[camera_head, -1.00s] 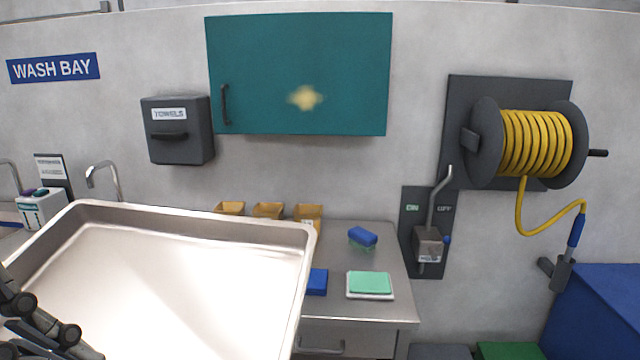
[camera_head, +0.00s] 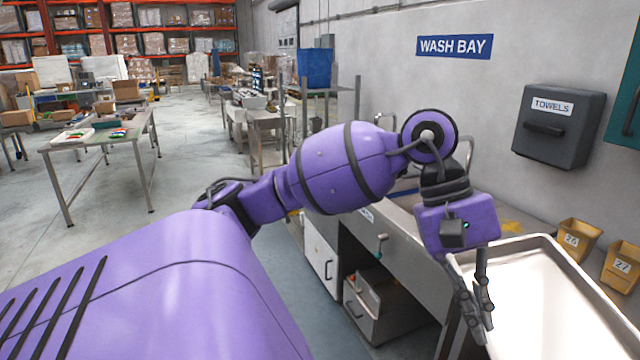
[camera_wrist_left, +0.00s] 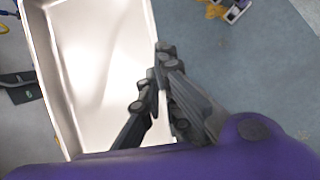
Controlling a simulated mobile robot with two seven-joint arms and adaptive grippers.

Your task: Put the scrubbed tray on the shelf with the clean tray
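A large shallow metal tray (camera_head: 545,300) is at the lower right of the head view, bright and empty inside. It also shows in the left wrist view (camera_wrist_left: 100,50), filling the left half. My left gripper (camera_head: 478,312) points down at the tray's left rim. In the left wrist view its fingers (camera_wrist_left: 158,92) are closed together on the rim, one on each side. My right gripper is in neither view. I cannot make out a second, clean tray. The far side of the held tray is cut off by the frame.
A metal rack (camera_head: 357,100) with a blue bin (camera_head: 316,67) stands beyond my left arm. A steel counter (camera_head: 400,235) with an open drawer (camera_head: 385,305) runs along the wall. Yellow bins (camera_head: 578,240) sit behind the tray. Open floor (camera_head: 200,160) lies left.

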